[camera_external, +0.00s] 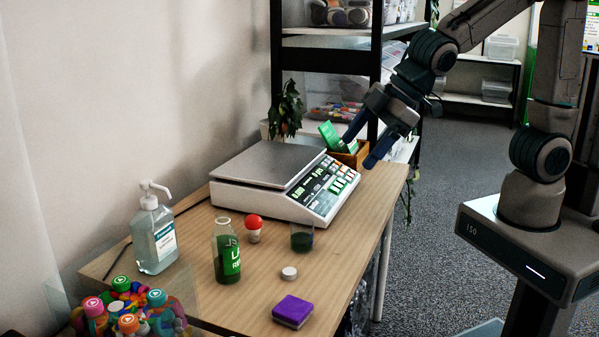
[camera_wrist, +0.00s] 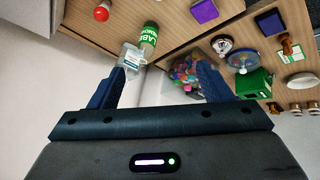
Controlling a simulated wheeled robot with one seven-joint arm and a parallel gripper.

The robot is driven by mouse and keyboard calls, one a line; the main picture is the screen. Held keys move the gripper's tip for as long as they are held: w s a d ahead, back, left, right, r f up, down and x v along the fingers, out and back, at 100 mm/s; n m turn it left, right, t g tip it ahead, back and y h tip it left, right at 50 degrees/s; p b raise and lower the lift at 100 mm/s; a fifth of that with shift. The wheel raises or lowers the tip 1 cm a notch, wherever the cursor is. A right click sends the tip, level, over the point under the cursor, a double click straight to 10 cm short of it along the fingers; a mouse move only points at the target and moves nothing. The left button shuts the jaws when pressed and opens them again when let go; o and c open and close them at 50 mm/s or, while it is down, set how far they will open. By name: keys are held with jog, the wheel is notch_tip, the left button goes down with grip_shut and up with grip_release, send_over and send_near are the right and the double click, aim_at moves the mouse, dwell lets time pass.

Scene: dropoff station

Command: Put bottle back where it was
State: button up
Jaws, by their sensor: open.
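A clear bottle with a green label (camera_external: 228,260) stands upright on the wooden table (camera_external: 262,300), near its left front part. It also shows in the wrist view (camera_wrist: 149,38), beyond my fingers. A clear pump bottle with a white pump (camera_external: 155,238) stands to its left at the back, by the wall; in the wrist view it (camera_wrist: 131,57) appears close beside the green-label bottle. My gripper (camera_external: 359,151) is raised near the back right end of the table, by the scale. Its fingers (camera_wrist: 160,80) are spread apart with nothing between them.
A white scale (camera_external: 268,166) fills the table's back. A red-topped item (camera_external: 254,227), dark green cup (camera_external: 302,238), small white disc (camera_external: 289,273) and purple block (camera_external: 293,311) stand around the bottle. A clear bin of colourful items (camera_external: 127,310) is front left. A wooden box with green cards (camera_external: 350,155) is near my gripper.

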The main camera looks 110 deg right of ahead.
jog(key=s+a+g+y, duration=0.1)
jog(key=s+a, duration=0.3)
jog(key=s, duration=0.5)
jog(key=s+a+g+y, duration=0.1)
jog(key=s+a, duration=0.3)
jog(key=s, duration=0.6)
jog(key=shift+s+a+f+g+y, duration=0.2)
jog(key=shift+g+y, duration=0.2)
jog(key=shift+g, duration=0.3)
